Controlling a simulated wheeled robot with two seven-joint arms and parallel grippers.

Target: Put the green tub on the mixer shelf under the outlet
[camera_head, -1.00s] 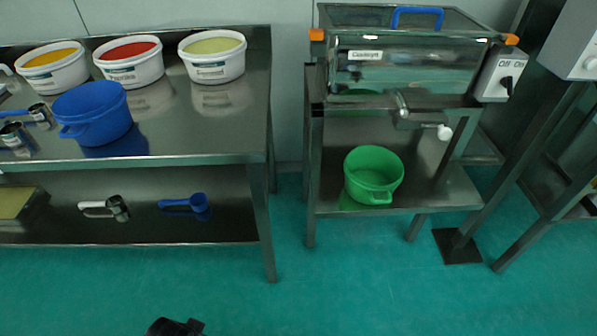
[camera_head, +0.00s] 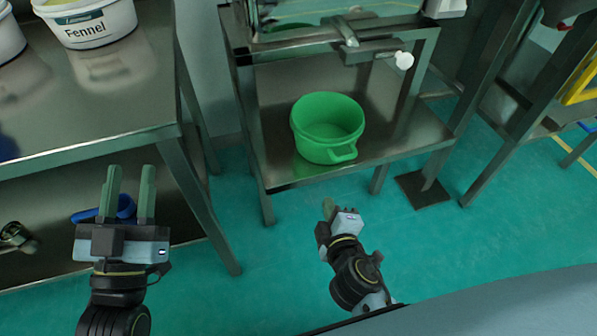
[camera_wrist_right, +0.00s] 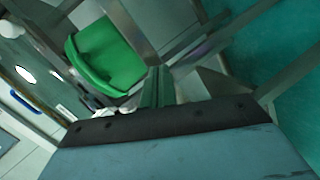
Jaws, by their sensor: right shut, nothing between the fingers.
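The green tub (camera_head: 327,146) stands upright on the mixer's lower shelf (camera_head: 408,137), near the shelf's front edge, with its handle facing front. It looks empty. The outlet (camera_head: 346,32) with its white-knobbed lever is above and slightly right of the tub. The tub also shows, tilted by the camera angle, in the right wrist view (camera_wrist_right: 108,57). My right gripper (camera_head: 329,208) is shut and empty, in front of and below the tub, apart from it. Its fingers also show in the right wrist view (camera_wrist_right: 158,86). My left gripper (camera_head: 130,183) is open and empty, in front of the left table.
The steel table (camera_head: 110,108) stands to the left, with a Fennel bucket (camera_head: 95,27) on top. A blue scoop (camera_head: 125,206) and a metal scoop (camera_head: 16,237) lie on its lower shelf.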

